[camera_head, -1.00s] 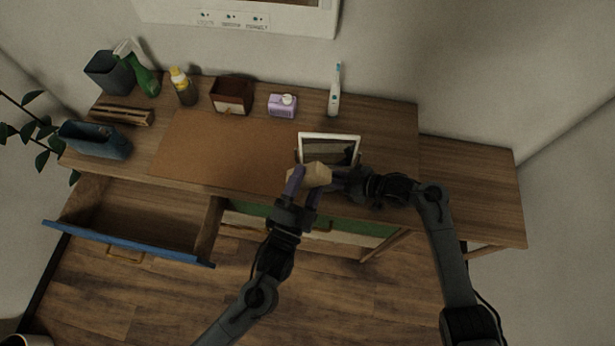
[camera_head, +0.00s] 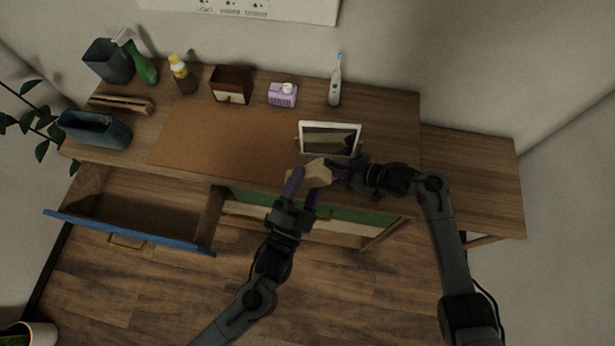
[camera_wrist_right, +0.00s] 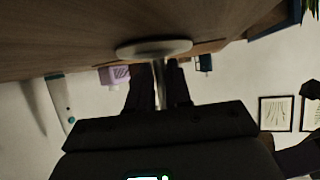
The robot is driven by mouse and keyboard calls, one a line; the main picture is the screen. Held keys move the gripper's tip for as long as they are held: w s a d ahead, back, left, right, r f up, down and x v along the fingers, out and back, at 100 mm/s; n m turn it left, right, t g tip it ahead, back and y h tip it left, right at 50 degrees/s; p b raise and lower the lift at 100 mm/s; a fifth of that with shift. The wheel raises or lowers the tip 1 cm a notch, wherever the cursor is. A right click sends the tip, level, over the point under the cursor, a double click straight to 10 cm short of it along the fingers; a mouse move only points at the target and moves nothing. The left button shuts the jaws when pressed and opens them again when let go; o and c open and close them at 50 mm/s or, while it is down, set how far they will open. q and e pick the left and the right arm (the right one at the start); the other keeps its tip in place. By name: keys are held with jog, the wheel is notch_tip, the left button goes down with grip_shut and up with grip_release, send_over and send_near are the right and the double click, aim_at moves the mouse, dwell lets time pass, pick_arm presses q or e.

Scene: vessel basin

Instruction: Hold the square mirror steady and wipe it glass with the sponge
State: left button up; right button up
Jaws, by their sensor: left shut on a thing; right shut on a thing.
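The square mirror (camera_head: 329,138) has a white frame and stands tilted near the front edge of the desk. In the right wrist view, its round base (camera_wrist_right: 153,48) and metal stem (camera_wrist_right: 160,88) show. My right gripper (camera_head: 341,170) is shut on the stem; its dark fingers (camera_wrist_right: 158,78) flank it in the wrist view. My left gripper (camera_head: 309,182) is shut on the tan sponge (camera_head: 313,171), just in front of the mirror's lower left edge. I cannot tell whether the sponge touches the glass.
An open drawer (camera_head: 130,231) with a blue front juts out at the left. A purple box (camera_head: 283,95), an electric toothbrush (camera_head: 335,85), a brown box (camera_head: 231,85) and bottles line the back. The brown mat (camera_head: 215,140) is clear left of the mirror.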

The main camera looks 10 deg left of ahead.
jog(key=o, duration=0.9)
